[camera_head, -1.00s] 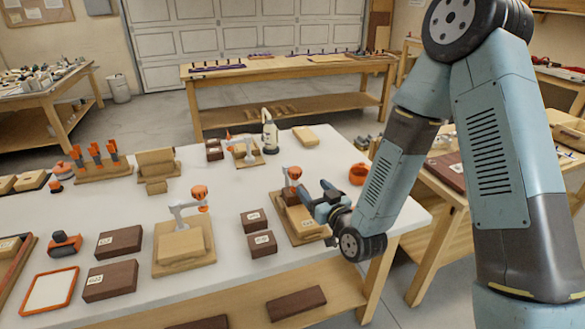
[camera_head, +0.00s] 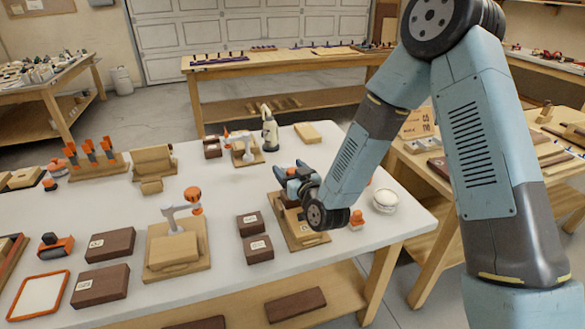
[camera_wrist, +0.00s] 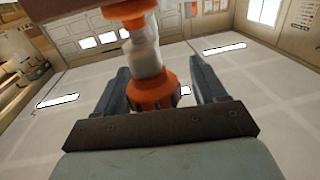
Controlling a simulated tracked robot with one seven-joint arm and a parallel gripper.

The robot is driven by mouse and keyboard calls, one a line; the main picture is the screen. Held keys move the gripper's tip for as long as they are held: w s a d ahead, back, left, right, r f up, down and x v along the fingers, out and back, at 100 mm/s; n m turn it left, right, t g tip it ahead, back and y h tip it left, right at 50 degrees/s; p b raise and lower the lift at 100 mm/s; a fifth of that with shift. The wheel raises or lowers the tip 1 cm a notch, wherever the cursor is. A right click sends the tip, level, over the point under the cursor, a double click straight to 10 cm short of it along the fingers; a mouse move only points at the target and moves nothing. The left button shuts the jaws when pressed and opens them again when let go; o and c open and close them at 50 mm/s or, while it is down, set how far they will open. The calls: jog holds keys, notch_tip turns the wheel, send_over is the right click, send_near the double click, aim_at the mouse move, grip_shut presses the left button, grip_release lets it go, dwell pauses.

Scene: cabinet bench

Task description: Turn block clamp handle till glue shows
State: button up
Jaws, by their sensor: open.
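The block clamp stands on a wooden base (camera_head: 308,238) near the right end of the white bench; my gripper and wrist hide most of it in the head view. My gripper (camera_head: 296,172) is at the clamp's upper part. In the wrist view, the orange clamp handle (camera_wrist: 155,92) with a pale shaft (camera_wrist: 144,60) lies between the two spread fingers of my gripper (camera_wrist: 160,85). A gap shows at the right finger; contact on the left is unclear. The clamped joint is hidden, so I cannot see any glue.
Two dark labelled blocks (camera_head: 253,236) lie left of the clamp base. A second clamp with an orange knob (camera_head: 193,197) stands further left, and a third (camera_head: 243,146) behind. A white round container (camera_head: 385,201) and a small orange-topped item (camera_head: 357,217) are to the right.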

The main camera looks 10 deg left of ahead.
jog(key=shift+w+d, duration=0.2)
jog(key=shift+c, duration=0.2)
jog(key=c, duration=0.9)
jog(key=shift+c, duration=0.2)
jog(key=shift+s+a+n+g+y, duration=0.1)
jog(key=shift+n+g+y, duration=1.05)
jog(key=shift+g, duration=0.25)
jog(key=shift+s+a+n+g+y, duration=0.1)
jog(key=shift+n+g+y, duration=1)
jog(key=shift+g, duration=0.3)
jog(key=o, duration=1)
